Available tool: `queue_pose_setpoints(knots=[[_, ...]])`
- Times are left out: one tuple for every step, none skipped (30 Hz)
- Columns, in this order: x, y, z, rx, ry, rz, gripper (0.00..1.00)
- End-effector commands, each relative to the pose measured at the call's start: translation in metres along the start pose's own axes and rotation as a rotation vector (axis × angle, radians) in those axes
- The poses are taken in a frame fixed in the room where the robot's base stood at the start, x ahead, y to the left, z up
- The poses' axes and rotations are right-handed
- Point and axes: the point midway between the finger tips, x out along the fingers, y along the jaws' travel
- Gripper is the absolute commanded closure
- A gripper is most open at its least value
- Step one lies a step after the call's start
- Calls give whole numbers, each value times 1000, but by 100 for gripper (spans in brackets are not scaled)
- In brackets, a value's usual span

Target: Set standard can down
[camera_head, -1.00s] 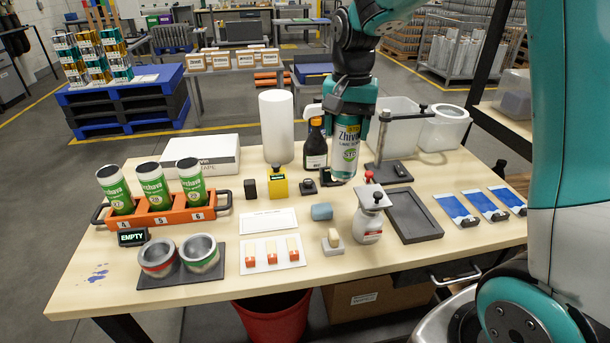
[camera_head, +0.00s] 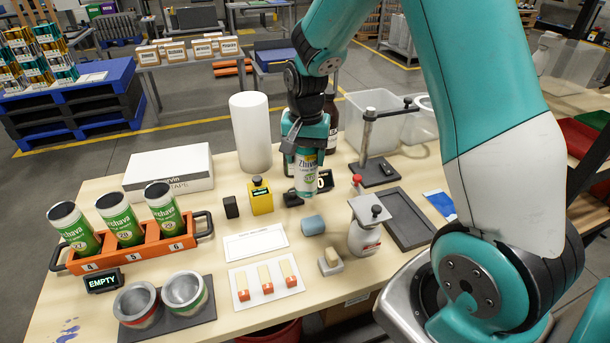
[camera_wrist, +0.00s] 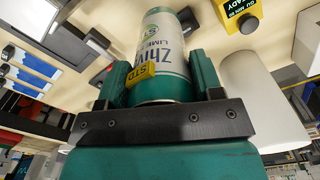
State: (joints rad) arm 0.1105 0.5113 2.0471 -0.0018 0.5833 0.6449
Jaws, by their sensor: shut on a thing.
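The standard can (camera_head: 306,176) is white and green, with "Zhiva" lettering and a yellow STD tag that shows in the wrist view. My gripper (camera_head: 306,152) is shut on it from above, around its upper part. The wrist view shows the can (camera_wrist: 165,50) between both fingers of my gripper (camera_wrist: 155,85). I cannot tell whether the can's base touches anything.
A metal stand (camera_head: 367,140) is at right. An orange rack (camera_head: 135,252) holds three green cans at left. A white roll (camera_head: 251,132) stands behind.

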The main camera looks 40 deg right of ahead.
Motion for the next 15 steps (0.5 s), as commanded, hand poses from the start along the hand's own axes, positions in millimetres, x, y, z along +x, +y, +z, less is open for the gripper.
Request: queue_pose_setpoints(knots=[[10,0,1,-1,-5,4,62],[15,0,1,-1,-4,3,62],[22,0,1,-2,-3,3,62],[25,0,1,-2,-3,2,62],[28,-1,1,-2,-1,1,62],[31,-1,1,-2,-1,1,62],[33,-1,1,-3,-1,1,62],[35,-1,1,-3,-1,1,62],[40,-1,1,-3,-2,1,62],[45,-1,2,-3,-4,3,62],[49,-1,2,-3,-3,2,62],[56,-1,2,-3,-4,3,62],[60,-1,2,-3,-3,2,62],[64,-1,2,-3,-3,2,62],[67,-1,1,-3,-2,1,62]])
